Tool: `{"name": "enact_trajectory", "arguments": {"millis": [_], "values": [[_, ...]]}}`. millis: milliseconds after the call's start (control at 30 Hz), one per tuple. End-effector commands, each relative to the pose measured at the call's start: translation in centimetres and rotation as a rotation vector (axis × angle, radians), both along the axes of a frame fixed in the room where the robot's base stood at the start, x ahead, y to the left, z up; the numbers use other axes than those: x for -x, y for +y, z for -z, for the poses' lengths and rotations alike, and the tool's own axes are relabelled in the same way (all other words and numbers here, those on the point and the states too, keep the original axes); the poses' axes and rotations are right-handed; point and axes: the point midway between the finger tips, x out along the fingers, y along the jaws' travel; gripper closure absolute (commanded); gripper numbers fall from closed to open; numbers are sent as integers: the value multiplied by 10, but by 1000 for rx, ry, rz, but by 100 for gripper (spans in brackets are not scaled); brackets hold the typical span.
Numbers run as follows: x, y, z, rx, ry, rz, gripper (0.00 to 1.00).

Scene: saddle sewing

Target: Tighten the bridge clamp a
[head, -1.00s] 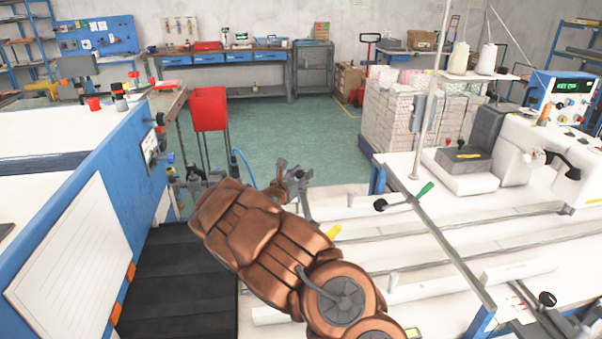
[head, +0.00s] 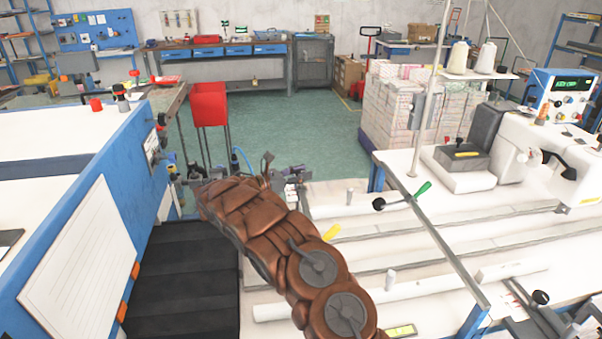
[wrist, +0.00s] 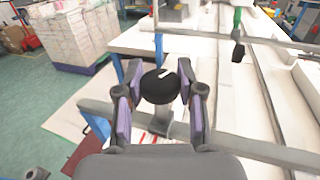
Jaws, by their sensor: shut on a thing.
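In the wrist view my gripper (wrist: 160,76) has its two purple-padded fingers on either side of a round black knob (wrist: 157,91) with a white mark on top. The fingers are shut on this knob. It stands on a short grey post at a long grey bar (wrist: 255,150). I take it for bridge clamp a, but no label shows. In the head view my copper-coloured arm hides most of the gripper and the knob.
The white sewing table (head: 440,240) with long rails lies to the right. A white sewing machine (head: 520,150) and thread cones (head: 458,58) stand on it. Stacked paper (head: 395,110) is behind. A blue-sided machine (head: 130,190) is at left, with open green floor (head: 290,120) beyond.

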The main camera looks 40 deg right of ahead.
Motion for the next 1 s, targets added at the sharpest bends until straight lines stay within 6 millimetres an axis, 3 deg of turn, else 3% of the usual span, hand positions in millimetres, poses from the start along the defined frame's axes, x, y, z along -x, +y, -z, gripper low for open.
{"name": "enact_trajectory", "arguments": {"millis": [1000], "values": [[-1, 1, 0, 0, -1, 246, 97]]}}
